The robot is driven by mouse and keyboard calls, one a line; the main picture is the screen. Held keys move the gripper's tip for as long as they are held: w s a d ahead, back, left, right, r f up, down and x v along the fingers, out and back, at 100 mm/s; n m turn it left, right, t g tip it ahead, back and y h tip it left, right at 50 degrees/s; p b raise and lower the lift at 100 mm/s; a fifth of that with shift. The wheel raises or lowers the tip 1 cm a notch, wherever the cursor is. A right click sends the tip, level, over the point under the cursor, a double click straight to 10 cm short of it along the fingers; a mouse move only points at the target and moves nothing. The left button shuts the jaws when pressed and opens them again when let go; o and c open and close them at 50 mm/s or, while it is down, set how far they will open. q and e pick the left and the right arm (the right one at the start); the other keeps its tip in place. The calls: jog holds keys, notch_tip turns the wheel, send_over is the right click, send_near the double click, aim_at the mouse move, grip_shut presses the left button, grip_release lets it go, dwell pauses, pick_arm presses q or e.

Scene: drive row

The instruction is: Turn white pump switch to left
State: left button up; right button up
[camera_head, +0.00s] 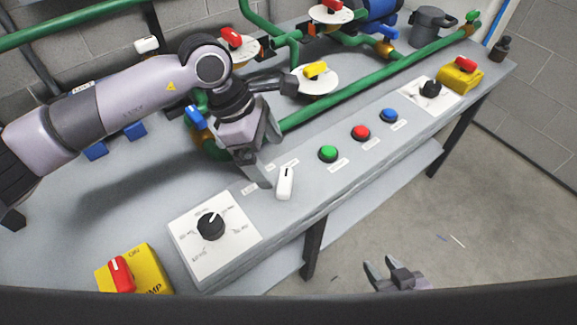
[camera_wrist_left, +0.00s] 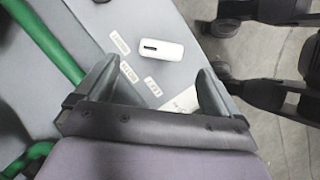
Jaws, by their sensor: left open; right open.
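The white pump switch (camera_head: 285,183) is a small white lever with a dark slot, on the grey panel front between the dial plate and the green button. It also shows in the left wrist view (camera_wrist_left: 160,50), just beyond the fingertips, with small printed labels beside it. My left gripper (camera_head: 268,156) is open and empty, over the panel just behind and left of the switch. Its two fingers (camera_wrist_left: 160,75) are spread apart in the left wrist view, and I see no contact with the switch. My right gripper (camera_head: 380,265) is open and empty, low over the floor in front of the table.
A black dial on a white plate (camera_head: 190,246) and a yellow box with a red switch (camera_head: 150,262) lie to the left. Green (camera_head: 328,154), red (camera_head: 361,133) and blue (camera_head: 389,115) buttons run to the right. A green pipe (camera_head: 350,97) runs behind them.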

aim_at(285, 179)
pick_arm(q)
jog(key=x, duration=0.5)
jog(key=shift+s, duration=0.15)
jog(key=shift+d+f, duration=0.25)
jog(key=shift+f, duration=0.4)
jog(key=c, duration=1)
jog(key=shift+c, duration=0.2)
